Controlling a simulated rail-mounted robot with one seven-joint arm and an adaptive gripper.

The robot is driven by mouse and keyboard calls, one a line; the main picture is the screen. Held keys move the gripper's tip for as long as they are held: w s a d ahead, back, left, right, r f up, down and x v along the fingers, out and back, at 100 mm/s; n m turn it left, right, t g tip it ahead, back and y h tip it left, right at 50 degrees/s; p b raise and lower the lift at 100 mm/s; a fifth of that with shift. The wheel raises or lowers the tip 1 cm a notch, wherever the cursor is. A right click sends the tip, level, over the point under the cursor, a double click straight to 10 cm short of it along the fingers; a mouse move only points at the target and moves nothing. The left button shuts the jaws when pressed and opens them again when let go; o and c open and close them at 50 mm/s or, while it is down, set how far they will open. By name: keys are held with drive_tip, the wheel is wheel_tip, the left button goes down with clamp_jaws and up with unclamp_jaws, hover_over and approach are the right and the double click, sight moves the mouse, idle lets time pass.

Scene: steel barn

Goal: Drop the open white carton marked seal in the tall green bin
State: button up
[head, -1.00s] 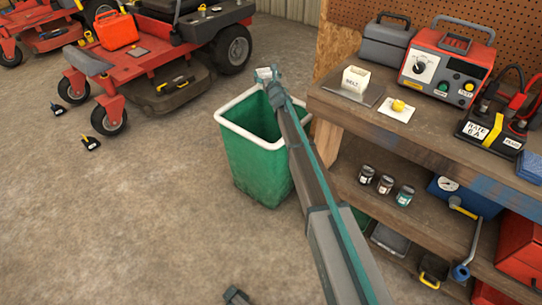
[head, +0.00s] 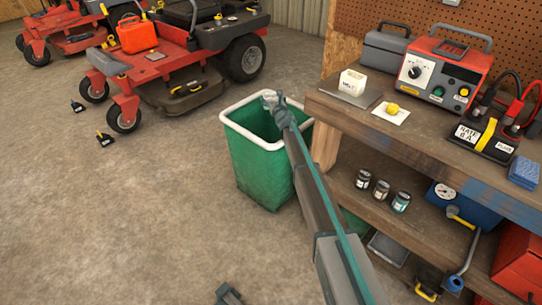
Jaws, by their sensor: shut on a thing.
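The tall green bin (head: 262,168) with a white rim stands on the floor left of the workbench. My arm reaches over it, and my gripper (head: 270,99) is at the far part of the bin's opening. It is shut on a small pale thing, apparently the white carton (head: 267,94), mostly hidden by the gripper. I cannot read its marking or tell whether it is open. Another white carton (head: 352,83) stands upright on the bench, with dark lettering that looks like "BELT".
The wooden workbench (head: 425,133) is close right of the bin, with a red charger (head: 440,72) and a yellow knob (head: 392,107) on top. Several small jars (head: 382,190) stand on the lower shelf. Red mowers (head: 150,65) are behind left.

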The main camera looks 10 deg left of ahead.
drive_tip(key=shift+f, duration=1)
drive_tip(key=o, duration=0.7)
drive_tip(key=shift+s+d, duration=0.1)
drive_tip(key=v, duration=1.2)
